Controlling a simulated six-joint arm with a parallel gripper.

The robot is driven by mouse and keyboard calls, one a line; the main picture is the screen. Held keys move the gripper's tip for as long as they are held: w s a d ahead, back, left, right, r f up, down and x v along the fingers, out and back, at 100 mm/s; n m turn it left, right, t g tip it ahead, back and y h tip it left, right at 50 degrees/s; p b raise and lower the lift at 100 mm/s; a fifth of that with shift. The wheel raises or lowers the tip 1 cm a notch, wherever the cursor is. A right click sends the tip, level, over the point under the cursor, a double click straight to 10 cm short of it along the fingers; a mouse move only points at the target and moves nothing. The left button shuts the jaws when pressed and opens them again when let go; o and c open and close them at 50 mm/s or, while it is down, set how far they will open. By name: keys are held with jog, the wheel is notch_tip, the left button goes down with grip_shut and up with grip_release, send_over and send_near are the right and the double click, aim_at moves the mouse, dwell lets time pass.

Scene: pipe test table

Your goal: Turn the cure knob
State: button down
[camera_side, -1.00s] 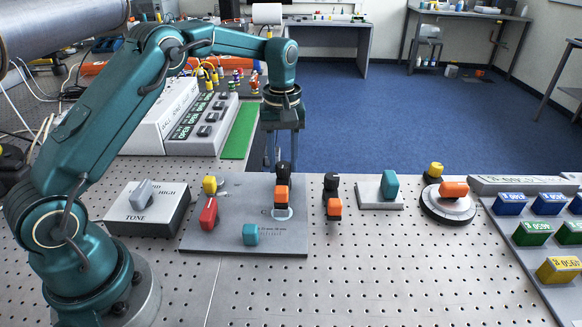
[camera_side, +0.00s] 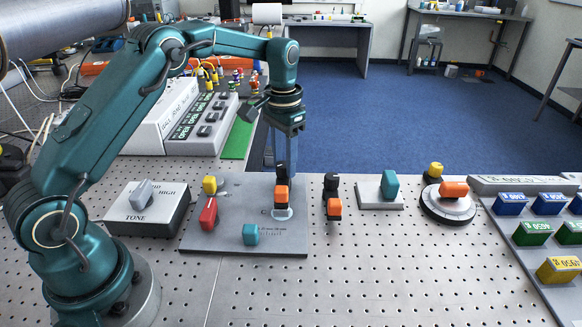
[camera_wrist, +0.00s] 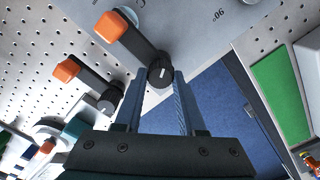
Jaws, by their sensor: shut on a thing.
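A black knob with an orange-tipped lever stands on the grey panel (camera_side: 240,195); its orange tip (camera_side: 281,195) points toward the side camera. I take this to be the cure knob, though the panel lettering is too small to read surely. In the wrist view the black knob (camera_wrist: 160,71) sits between my fingertips, with its lever running up left to the orange tip (camera_wrist: 110,27). My gripper (camera_side: 281,165) points down and is shut on the black knob end. A "90°" mark shows on the panel beside it.
A similar black and orange lever (camera_side: 333,207) stands just right of the panel. Yellow (camera_side: 209,185), red (camera_side: 208,212) and teal (camera_side: 250,234) knobs share the panel. A TONE box (camera_side: 147,207) stands left. A teal knob (camera_side: 390,184) and a round dial (camera_side: 447,204) stand right.

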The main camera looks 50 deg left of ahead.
jog(key=shift+r+m, duration=0.1)
jog(key=shift+m, duration=2.1)
jog(key=c, duration=0.5)
grip_release()
jog(key=shift+r, duration=2.5)
